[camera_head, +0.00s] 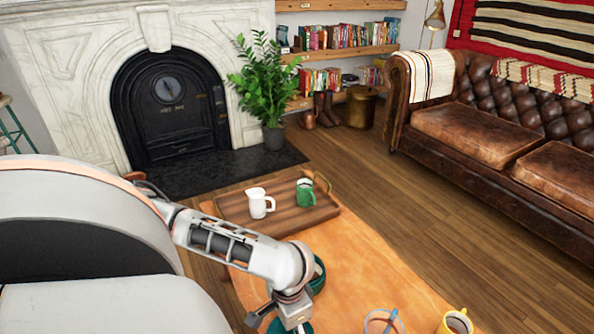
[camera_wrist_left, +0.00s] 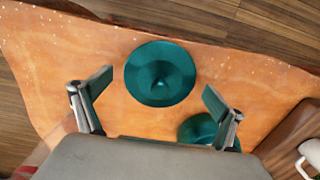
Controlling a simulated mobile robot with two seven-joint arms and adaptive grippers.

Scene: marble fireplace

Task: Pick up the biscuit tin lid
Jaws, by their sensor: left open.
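The teal round lid (camera_wrist_left: 160,73), with a small raised middle, lies on the orange tabletop in the left wrist view. In the head view only a sliver of teal (camera_head: 303,328) shows beneath my left gripper. A second teal round thing (camera_wrist_left: 197,128), likely the tin, is partly hidden by my gripper body in the wrist view; it also shows behind my wrist in the head view (camera_head: 319,276). My left gripper (camera_wrist_left: 157,82) is open and empty, its fingers apart on either side of the lid in the wrist view. My right gripper is out of view.
A wooden tray (camera_head: 240,212) holds a white jug (camera_head: 261,203) and a green mug (camera_head: 304,193). A cup (camera_head: 383,322) and a yellow-handled mug (camera_head: 457,322) stand at the near right. The tabletop (camera_head: 365,270) between is clear.

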